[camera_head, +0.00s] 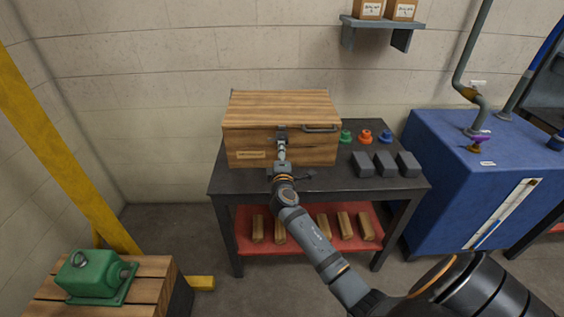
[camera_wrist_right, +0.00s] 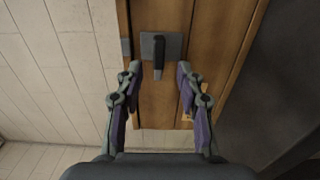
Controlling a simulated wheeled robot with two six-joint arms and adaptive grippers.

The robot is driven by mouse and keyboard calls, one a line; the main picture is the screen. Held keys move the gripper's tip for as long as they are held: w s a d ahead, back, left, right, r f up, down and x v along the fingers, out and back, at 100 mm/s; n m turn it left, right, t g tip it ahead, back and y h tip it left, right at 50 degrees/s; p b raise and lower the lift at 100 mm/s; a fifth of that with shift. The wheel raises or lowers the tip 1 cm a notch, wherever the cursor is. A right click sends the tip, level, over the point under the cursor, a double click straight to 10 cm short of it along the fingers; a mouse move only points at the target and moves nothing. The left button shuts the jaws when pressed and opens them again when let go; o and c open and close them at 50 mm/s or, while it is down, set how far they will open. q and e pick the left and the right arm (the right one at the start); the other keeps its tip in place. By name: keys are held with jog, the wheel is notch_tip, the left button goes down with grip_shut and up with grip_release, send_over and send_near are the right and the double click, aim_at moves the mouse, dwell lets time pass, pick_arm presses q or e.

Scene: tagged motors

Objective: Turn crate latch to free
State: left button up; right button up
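The wooden crate (camera_head: 250,140) stands closed on the dark table, its lid down. Its latch (camera_wrist_right: 159,52) is a dark bar on a grey plate on the crate's front; the bar lies along the picture's vertical in the right wrist view. In the head view the latch (camera_head: 281,131) is small, just above my right gripper (camera_head: 282,152). My right gripper (camera_wrist_right: 156,85) is open, its two purple-padded fingers on either side of and short of the latch, with nothing between them. My left gripper is not in view.
A metal handle (camera_head: 321,128) is on the crate's front, right of the latch. Grey blocks (camera_head: 385,163) and coloured pieces (camera_head: 365,136) sit on the dark table (camera_head: 240,183) to the right. Wooden bars lie on the red shelf (camera_head: 300,239) below.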

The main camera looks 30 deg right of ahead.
jog(key=v, duration=0.8)
notch_tip(320, 180, down, 15)
jog(key=s+a+g+y+p, duration=0.2)
jog(key=g+y+p, duration=0.1)
jog(key=s+a+f+m+g+y+p, duration=0.1)
jog(key=s+f+m+g+y+p, duration=0.1)
jog(key=s+f, duration=0.55)
jog(key=s+a+f+m+g+y+p, duration=0.15)
jog(key=s+f, duration=0.35)
jog(key=f, duration=0.6)
jog(key=s+f+m+g+p, duration=0.1)
jog(key=s+f, duration=0.3)
jog(key=s, duration=0.6)
jog(key=s+a+f+m+g+y+p, duration=0.1)
jog(key=s+f+m+g, duration=0.3)
jog(key=s, duration=0.7)
jog(key=s+a+f+m+g+y+p, duration=0.1)
jog(key=s+f, duration=0.4)
jog(key=s, duration=0.6)
jog(key=shift+s+f+m+g+p, duration=0.15)
jog(key=shift+f+m+g+p, duration=0.15)
jog(key=shift+m+g, duration=0.6)
jog(key=shift+a, duration=0.1)
jog(key=shift+c, duration=0.2)
